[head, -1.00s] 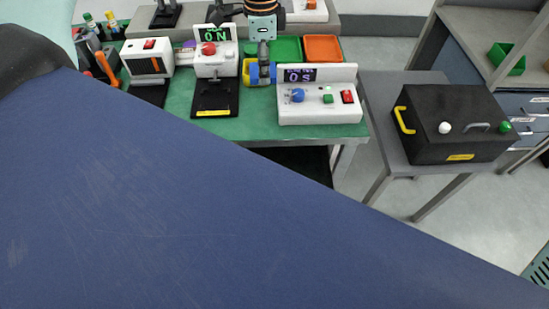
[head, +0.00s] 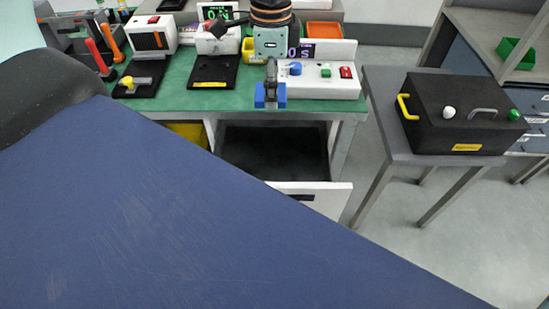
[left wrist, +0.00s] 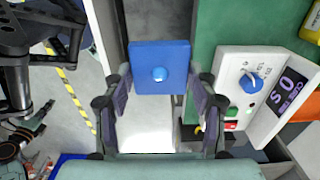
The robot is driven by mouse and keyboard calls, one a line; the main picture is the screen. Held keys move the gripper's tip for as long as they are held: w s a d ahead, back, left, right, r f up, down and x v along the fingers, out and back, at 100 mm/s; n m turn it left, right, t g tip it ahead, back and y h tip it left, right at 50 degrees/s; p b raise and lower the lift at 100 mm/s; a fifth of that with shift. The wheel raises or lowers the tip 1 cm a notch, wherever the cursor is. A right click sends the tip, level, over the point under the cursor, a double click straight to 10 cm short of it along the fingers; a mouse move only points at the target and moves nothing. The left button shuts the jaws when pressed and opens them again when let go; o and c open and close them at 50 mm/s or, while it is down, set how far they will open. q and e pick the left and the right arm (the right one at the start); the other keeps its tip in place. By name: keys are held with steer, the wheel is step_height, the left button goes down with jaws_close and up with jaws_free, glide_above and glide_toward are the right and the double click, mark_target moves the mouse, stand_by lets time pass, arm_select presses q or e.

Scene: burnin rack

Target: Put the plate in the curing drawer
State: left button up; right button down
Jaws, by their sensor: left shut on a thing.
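The blue plate (head: 259,97) hangs at the front edge of the green bench, in the fingers of my left gripper (head: 270,80). The gripper is shut on it, and the fingers hide its middle. In the left wrist view the plate (left wrist: 145,55) is a blue square with a round blue knob between the fingers. The curing drawer (head: 312,195) is pulled open below the bench, with a dark inside and a white front. The plate is above the drawer's back part, outside it.
The white control box (head: 330,90) with knob and buttons stands right of the gripper on the bench. A black stand (head: 212,72) is to the left. A black box with a yellow handle (head: 460,115) sits on a grey side table (head: 385,125) at right.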

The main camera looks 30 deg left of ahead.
arm_select(q)
steer(key=b, duration=0.7)
glide_toward(272, 168)
steer(key=shift+s+d+f, duration=0.3)
steer(key=shift+s, duration=0.15)
steer(key=shift+s+d+f, duration=0.25)
steer(key=shift+s, duration=0.2)
steer(key=shift+f+b, duration=0.3)
steer(key=shift+f, duration=0.45)
step_height(272, 168, down, 4)
steer(key=shift+b, duration=0.7)
steer(key=shift+r, duration=0.1)
steer(key=o, duration=0.8)
steer(key=shift+f, duration=0.2)
steer(key=shift+o, duration=0.2)
steer(key=shift+r, duration=0.15)
